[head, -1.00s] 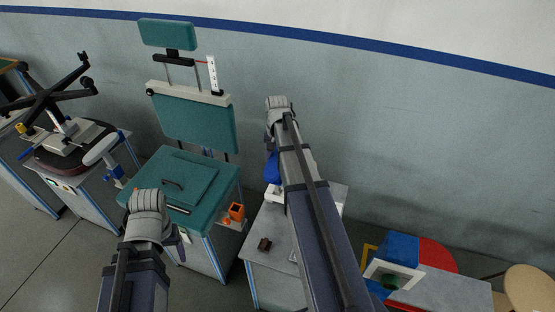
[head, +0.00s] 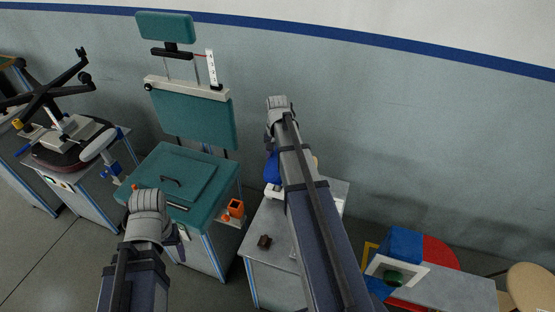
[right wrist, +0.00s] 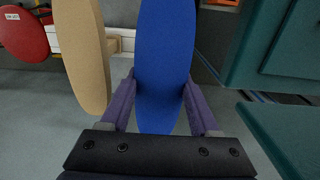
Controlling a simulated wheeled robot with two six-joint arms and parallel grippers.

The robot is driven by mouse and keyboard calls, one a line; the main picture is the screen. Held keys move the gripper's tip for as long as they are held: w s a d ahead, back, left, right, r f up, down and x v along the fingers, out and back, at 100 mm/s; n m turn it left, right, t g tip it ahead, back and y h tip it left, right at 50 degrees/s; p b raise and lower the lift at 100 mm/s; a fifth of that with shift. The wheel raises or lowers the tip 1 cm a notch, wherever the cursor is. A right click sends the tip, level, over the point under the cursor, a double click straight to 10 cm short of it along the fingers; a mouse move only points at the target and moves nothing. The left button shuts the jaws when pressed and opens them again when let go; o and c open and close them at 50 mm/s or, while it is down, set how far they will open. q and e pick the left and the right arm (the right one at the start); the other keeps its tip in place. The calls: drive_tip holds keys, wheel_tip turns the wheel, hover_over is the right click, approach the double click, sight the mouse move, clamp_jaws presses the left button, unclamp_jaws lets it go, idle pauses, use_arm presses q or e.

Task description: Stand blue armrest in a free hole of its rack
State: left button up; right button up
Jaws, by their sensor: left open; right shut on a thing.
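The blue armrest (right wrist: 164,60) is a long rounded pad held upright between the two purple fingers of my right gripper (right wrist: 160,88). In the head view the armrest (head: 271,166) shows partly behind my right arm. A white piece (head: 272,190), perhaps the rack, shows below it on the grey bench (head: 262,222). In the right wrist view a beige armrest (right wrist: 82,52) stands just left of the blue one, apart from it, by a white part (right wrist: 68,40). Any holes are hidden. My left gripper (head: 178,236) is open and empty before the teal-topped cabinet.
The teal cabinet (head: 180,190) with an orange cup (head: 236,208) stands left of the bench. A dark block (head: 264,241) lies on the bench. A blue box (head: 403,243) and a red disc (head: 440,253) are at right. A chair base (head: 48,95) is far left.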

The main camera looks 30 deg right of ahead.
drive_tip(key=shift+f+b, duration=2.05)
drive_tip(key=shift+f, duration=0.1)
drive_tip(key=o, duration=1.4)
drive_tip(key=shift+c, duration=0.2)
drive_tip(key=shift+r, duration=0.15)
wheel_tip(320, 180, up, 8)
drive_tip(key=p, duration=0.8)
drive_tip(key=shift+f, duration=0.4)
wheel_tip(320, 180, down, 8)
drive_tip(key=b, duration=0.8)
drive_tip(key=shift+r, duration=0.4)
